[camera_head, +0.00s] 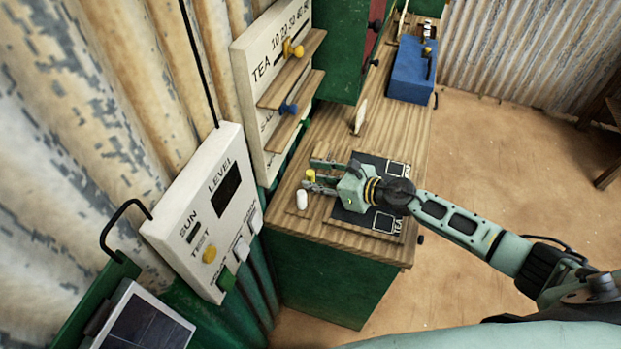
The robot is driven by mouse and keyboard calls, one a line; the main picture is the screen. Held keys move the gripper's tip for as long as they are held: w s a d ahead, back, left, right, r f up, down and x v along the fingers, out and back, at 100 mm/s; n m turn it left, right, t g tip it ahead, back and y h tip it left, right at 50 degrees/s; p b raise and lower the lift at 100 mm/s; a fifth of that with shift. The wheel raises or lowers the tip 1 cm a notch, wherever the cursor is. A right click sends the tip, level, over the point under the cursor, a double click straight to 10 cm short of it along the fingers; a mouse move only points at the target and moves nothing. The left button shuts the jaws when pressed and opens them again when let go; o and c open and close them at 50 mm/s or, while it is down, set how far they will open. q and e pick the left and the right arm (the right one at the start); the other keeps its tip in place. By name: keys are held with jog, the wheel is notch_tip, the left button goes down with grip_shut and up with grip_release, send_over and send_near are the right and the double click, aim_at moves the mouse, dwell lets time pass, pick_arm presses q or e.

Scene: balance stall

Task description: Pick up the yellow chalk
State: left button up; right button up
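The yellow chalk (310,176) is a short yellow cylinder standing near the left edge of the wooden counter (345,234). My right gripper (315,176) reaches in from the right, low over the counter. Its fingers look spread, one on the far side of the chalk and one on the near side. The chalk is between or just at the fingertips, and I cannot see contact. A white chalk-like cylinder (302,200) stands just nearer than the yellow one, close to the near finger. My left gripper is not in view.
A black slate board (345,216) lies under my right gripper. A small pale upright card (359,116) stands farther back, and a blue box (411,72) sits at the counter's far end. A white TEA panel with shelves (247,75) and a LEVEL panel (172,232) flank the left.

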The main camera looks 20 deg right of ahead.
grip_shut()
jog(key=shift+r, duration=0.1)
jog(key=shift+w+r, duration=0.1)
jog(key=shift+r, duration=0.5)
notch_tip(320, 180, up, 3)
jog(key=shift+p, duration=0.9)
jog(key=s+d+r+b, duration=0.5)
jog(key=d+r+b, duration=0.1)
jog(key=d, duration=0.4)
jog(key=shift+d+r+b, duration=0.25)
jog(key=shift+r+b, duration=0.05)
jog(key=shift+r, duration=0.05)
